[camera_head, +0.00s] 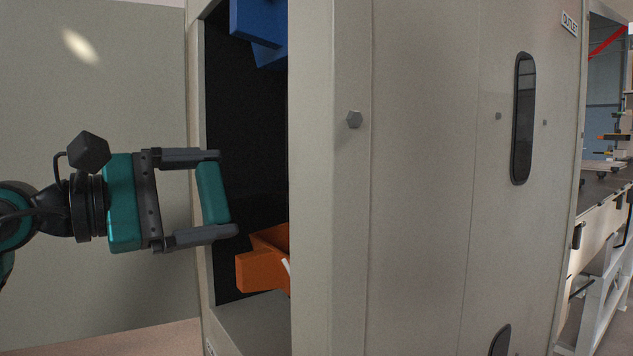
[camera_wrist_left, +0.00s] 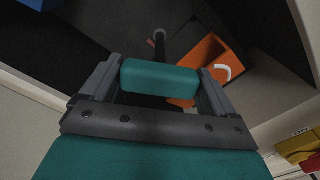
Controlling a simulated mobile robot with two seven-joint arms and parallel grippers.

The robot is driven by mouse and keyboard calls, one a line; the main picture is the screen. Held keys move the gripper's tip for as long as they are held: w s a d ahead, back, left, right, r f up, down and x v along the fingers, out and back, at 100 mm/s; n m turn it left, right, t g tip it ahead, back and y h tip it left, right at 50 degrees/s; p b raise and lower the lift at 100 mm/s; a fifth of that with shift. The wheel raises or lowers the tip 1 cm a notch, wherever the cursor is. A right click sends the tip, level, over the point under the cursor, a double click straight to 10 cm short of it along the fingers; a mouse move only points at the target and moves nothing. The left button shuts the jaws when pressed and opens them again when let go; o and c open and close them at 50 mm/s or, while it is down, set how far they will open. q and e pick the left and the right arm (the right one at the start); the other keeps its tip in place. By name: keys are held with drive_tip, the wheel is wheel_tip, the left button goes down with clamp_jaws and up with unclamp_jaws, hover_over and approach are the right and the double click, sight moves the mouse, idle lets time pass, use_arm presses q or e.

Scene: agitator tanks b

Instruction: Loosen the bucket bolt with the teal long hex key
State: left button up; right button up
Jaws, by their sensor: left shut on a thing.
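My left gripper (camera_head: 226,192) is shut on the teal handle (camera_head: 212,194) of the long hex key, at the open side of the tall beige housing. In the left wrist view the teal handle (camera_wrist_left: 160,80) lies crosswise between the fingers, and a dark shaft (camera_wrist_left: 160,52) runs from it into the opening. At the shaft's far end is a small round greyish-red thing (camera_wrist_left: 158,35); I cannot tell whether it is the bucket bolt or whether the shaft touches it. An orange bucket (camera_head: 262,270) is low in the opening, a blue bucket (camera_head: 258,20) at its top. My right gripper is out of view.
The opening's edges are close around my left gripper. A bench (camera_head: 605,205) stands far right.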

use_arm(q)
drive_tip(key=shift+r, duration=0.1)
drive_tip(key=shift+n+p, duration=0.5)
drive_tip(key=shift+n, duration=1)
